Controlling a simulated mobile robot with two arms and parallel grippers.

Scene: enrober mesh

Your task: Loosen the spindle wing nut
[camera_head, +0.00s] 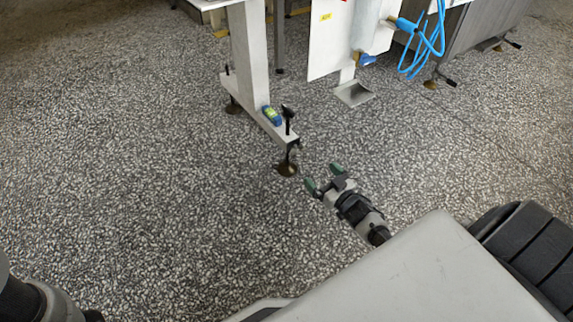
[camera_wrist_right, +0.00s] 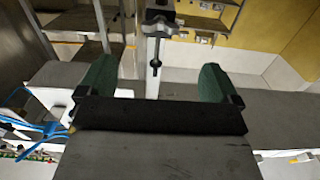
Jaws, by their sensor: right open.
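In the right wrist view a grey lobed nut (camera_wrist_right: 160,27), which looks like the wing nut, sits on a dark upright spindle (camera_wrist_right: 155,50) ahead of my fingers. In the head view a dark spindle (camera_head: 289,128) stands at the near end of the machine's white foot beam, above a round brown foot pad (camera_head: 286,169). The wing nut is too small to tell apart there. My right gripper (camera_head: 324,178) is open and empty, apart from the spindle, to its lower right. Its green fingers show left and right in the wrist view (camera_wrist_right: 158,85). My left gripper is out of view.
A white panel (camera_head: 342,40) with blue hoses (camera_head: 425,50) hangs at the upper right. The speckled floor (camera_head: 150,180) is clear to the left.

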